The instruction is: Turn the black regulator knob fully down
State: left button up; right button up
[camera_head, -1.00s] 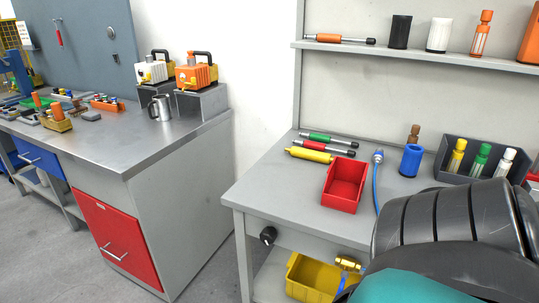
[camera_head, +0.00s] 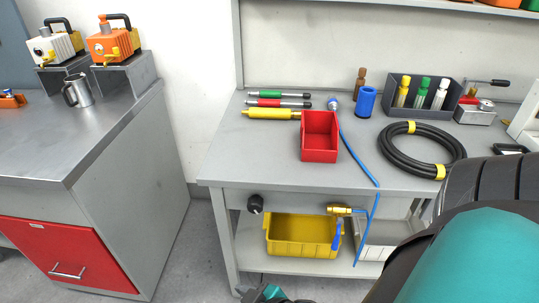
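The black regulator knob (camera_head: 255,203) sticks out from the front apron of the grey workbench (camera_head: 215,168), just below the tabletop edge and left of the brass valve. It is uncovered, and its turned position is too small to read. My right arm fills the lower right corner, and its gripper is out of the picture. A small teal and black piece of mine shows at the bottom edge, below the knob and apart from it. No gripper fingers can be made out.
A brass valve (camera_head: 341,210) with a blue handle and a blue hose (camera_head: 358,158) hang right of the knob. A yellow bin (camera_head: 300,236) stands on the lower shelf. A red bin (camera_head: 320,137) and black coiled hose (camera_head: 386,155) lie on top. Floor shows between bench and left cabinet (camera_head: 135,205).

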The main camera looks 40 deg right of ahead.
aim_at(255, 204)
jog(key=i+j+z, duration=0.2)
jog(key=j+z, duration=0.2)
jog(key=i+j+z, duration=0.1)
jog(key=j+z, duration=0.3)
jog(key=i+j+z, duration=0.2)
jog(key=j+z, duration=0.2)
jog(key=j, duration=0.25)
jog(key=k, duration=0.05)
